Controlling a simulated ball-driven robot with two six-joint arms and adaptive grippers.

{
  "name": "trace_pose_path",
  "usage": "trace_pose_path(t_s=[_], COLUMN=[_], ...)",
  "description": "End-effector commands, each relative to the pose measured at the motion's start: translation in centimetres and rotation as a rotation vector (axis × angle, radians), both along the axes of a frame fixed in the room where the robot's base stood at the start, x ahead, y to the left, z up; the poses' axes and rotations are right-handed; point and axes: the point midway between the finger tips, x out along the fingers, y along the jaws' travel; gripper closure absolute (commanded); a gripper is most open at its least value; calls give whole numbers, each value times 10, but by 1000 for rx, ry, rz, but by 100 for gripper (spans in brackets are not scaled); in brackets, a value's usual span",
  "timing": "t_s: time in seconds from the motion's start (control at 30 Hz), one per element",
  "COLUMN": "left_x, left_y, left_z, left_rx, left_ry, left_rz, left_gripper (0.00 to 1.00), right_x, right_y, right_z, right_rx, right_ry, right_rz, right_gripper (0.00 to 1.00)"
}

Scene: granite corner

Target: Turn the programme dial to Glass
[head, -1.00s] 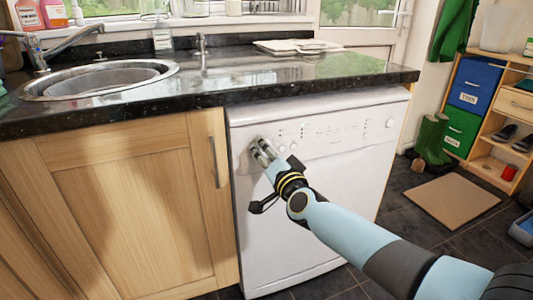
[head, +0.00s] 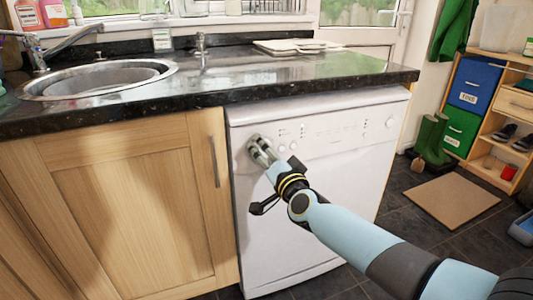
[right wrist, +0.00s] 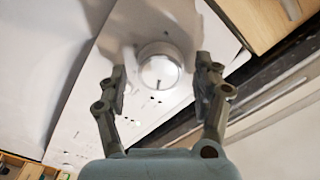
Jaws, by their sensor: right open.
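The white dishwasher (head: 320,200) stands under the black granite worktop. Its programme dial (right wrist: 160,68) is a round white knob with a dark pointer line, seen in the right wrist view on the white control panel (right wrist: 135,95). My right gripper (head: 258,146) is at the left end of the panel in the head view and hides the dial there. In the right wrist view my right gripper (right wrist: 160,72) is open, one finger on each side of the dial; contact is not clear. The dial's labels are too small to read. My left gripper is not in view.
The worktop edge (head: 300,88) overhangs just above the panel. A wooden cupboard door with a metal handle (head: 214,160) is left of the dishwasher. Dark floor tiles, a brown mat (head: 455,200) and green boots (head: 431,140) are to the right.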

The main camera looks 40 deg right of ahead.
Motion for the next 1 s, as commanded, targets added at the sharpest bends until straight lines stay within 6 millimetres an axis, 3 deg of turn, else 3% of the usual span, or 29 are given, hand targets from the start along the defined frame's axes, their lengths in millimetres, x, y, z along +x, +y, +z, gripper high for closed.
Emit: trace_pose_path(t_s=[0.5, 0.7, 1.0], left_x=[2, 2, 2], left_y=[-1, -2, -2], left_z=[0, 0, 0], left_rx=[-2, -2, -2], left_ry=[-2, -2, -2], left_rz=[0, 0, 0], left_gripper=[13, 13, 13], right_x=[-98, -111, -112], right_y=[24, 27, 27], right_z=[-2, 0, -1], right_rx=[1, 1, 0], right_ry=[3, 0, 1], right_rz=[0, -1, -1], right_gripper=[33, 33, 33])
